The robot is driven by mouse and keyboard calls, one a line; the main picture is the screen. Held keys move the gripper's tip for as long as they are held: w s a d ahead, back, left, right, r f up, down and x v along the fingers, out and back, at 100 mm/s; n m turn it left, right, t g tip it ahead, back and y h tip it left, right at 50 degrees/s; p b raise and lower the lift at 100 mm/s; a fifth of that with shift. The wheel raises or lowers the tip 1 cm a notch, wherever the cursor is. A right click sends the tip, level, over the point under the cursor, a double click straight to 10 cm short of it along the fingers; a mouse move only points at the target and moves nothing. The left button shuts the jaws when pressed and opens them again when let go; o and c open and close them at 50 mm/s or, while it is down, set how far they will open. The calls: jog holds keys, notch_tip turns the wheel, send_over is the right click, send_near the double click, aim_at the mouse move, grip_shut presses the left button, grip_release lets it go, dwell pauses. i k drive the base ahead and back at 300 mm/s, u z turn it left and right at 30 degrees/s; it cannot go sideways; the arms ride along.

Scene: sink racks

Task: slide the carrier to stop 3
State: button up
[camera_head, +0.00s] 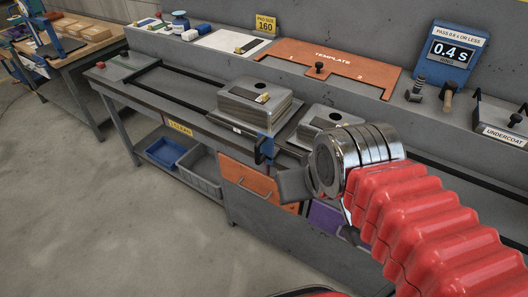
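Two grey metal housings sit on the rail on the bench, one at left (240,107) and one at right (312,124). They appear to ride on a dark plate (289,138), which may be the carrier; its label is not readable. A blue upright piece (264,147) stands at the bench's front edge below the left housing. My gripper (283,180) is in front of the bench, just right of and below the blue piece. Its fingers are mostly hidden by the wrist, so contact and opening cannot be told. No stop numbers are readable.
Dark rails (186,77) run left along the bench, clear up to a red button box (101,65). Bins and drawers are below. The floor at left is free.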

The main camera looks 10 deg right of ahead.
aim_at(266, 147)
jog(key=k, duration=1.35)
jog(key=u, duration=0.25)
jog(key=i, duration=0.35)
jog(key=u, duration=0.65)
jog(key=i, duration=1.75)
jog(key=z, duration=0.65)
